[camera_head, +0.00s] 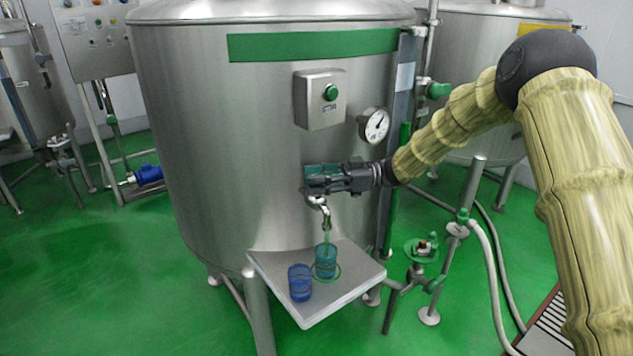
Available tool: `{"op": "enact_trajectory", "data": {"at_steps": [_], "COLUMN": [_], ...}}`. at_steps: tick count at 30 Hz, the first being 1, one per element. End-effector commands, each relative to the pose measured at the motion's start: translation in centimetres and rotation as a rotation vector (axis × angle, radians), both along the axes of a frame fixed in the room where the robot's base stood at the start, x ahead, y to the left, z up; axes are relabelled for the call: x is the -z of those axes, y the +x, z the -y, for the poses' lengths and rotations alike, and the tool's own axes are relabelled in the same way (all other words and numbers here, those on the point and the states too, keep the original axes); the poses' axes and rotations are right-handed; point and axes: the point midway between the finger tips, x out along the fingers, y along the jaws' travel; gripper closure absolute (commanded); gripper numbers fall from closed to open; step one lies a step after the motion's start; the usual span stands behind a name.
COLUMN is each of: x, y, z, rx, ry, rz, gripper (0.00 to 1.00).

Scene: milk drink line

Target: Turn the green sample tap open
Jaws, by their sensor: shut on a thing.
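The sample tap (318,202) sticks out low on the front of the big steel tank, with a curved metal spout pointing down. My gripper (318,180) reaches in from the right and is shut on the tap's green handle (318,168). The fingers hide most of the handle, so its exact angle is unclear. A teal cup (325,263) stands below the spout on a steel shelf (328,308), within a green ring. A thin pale-green streak runs from the spout to the cup; I cannot tell for sure that it is liquid.
A blue cup (300,284) stands left of the teal cup. Above my gripper are a box with a green button (330,92) and a round gauge (374,125). A valve with a green handwheel (424,250) stands right of the shelf. Green floor is open at left.

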Motion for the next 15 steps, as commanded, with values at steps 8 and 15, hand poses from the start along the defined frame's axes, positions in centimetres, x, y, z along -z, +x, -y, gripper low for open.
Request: {"op": "enact_trajectory", "data": {"at_steps": [8, 15], "x": [0.06, -0.01], "y": [0.14, 0.1], "z": [-0.06, -0.05], "rx": [-0.147, -0.202], "ry": [0.001, 0.002], "rz": [0.004, 0.001], "gripper": [0.85, 0.85]}}
